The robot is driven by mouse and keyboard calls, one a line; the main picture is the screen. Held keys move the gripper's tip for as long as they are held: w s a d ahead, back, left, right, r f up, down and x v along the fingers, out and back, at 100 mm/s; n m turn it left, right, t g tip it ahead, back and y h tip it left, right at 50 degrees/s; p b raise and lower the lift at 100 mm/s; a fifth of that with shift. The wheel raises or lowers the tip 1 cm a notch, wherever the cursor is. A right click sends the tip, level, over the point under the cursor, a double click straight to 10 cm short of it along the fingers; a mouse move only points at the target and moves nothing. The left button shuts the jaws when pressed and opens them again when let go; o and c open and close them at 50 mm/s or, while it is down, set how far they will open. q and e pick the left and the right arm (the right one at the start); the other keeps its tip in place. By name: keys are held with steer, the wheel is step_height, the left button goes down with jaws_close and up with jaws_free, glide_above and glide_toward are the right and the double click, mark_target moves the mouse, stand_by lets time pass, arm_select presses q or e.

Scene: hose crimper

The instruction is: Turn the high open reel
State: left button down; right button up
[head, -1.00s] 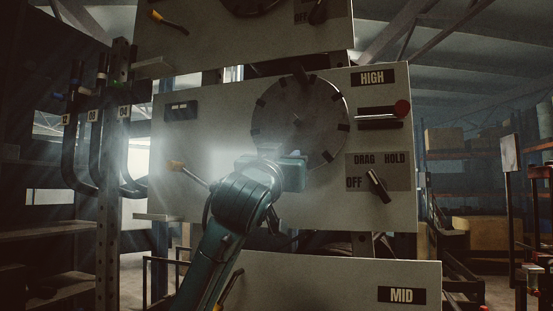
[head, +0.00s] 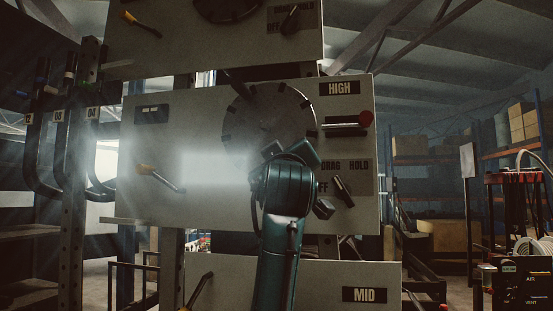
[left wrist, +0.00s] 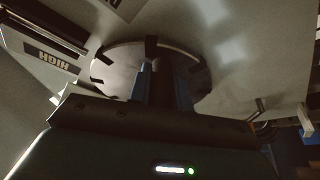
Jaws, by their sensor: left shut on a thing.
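The high reel (head: 262,108) is a round dark disc with dark tabs around its rim, on the pale panel under the HIGH label (head: 340,88). One longer dark bar stands out at its upper left. My left gripper (head: 272,152) is at the reel's lower edge, and my wrist hides the fingers and that part of the rim. In the left wrist view the reel (left wrist: 120,68) lies right in front, with the left fingers (left wrist: 165,78) closed at its rim. My right gripper is not in view.
A red-ended handle (head: 348,124) and the DRAG/HOLD/OFF lever (head: 343,190) are close on the right of the reel. A yellow-tipped lever (head: 160,178) is on the left. Other panels lie above and below, the lower labelled MID (head: 364,295). Bent hoses (head: 45,150) hang at left.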

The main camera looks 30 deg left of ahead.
arm_select(q)
steer(key=shift+d+r+t, duration=0.3)
steer(key=shift+d+r, duration=0.2)
steer(key=shift+r, duration=0.15)
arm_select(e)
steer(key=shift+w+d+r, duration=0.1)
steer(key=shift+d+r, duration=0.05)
arm_select(q)
steer(key=shift+d, duration=0.1)
steer(key=c, duration=1.3)
jaws_free()
steer(key=shift+w+f, duration=0.1)
steer(key=shift+f, duration=0.1)
steer(key=shift+s+f, duration=0.1)
steer(key=shift+s, duration=0.1)
steer(key=b+v, duration=0.4)
steer(key=v, duration=0.8)
steer(key=shift+s+d, duration=0.2)
steer(key=shift+s, duration=0.15)
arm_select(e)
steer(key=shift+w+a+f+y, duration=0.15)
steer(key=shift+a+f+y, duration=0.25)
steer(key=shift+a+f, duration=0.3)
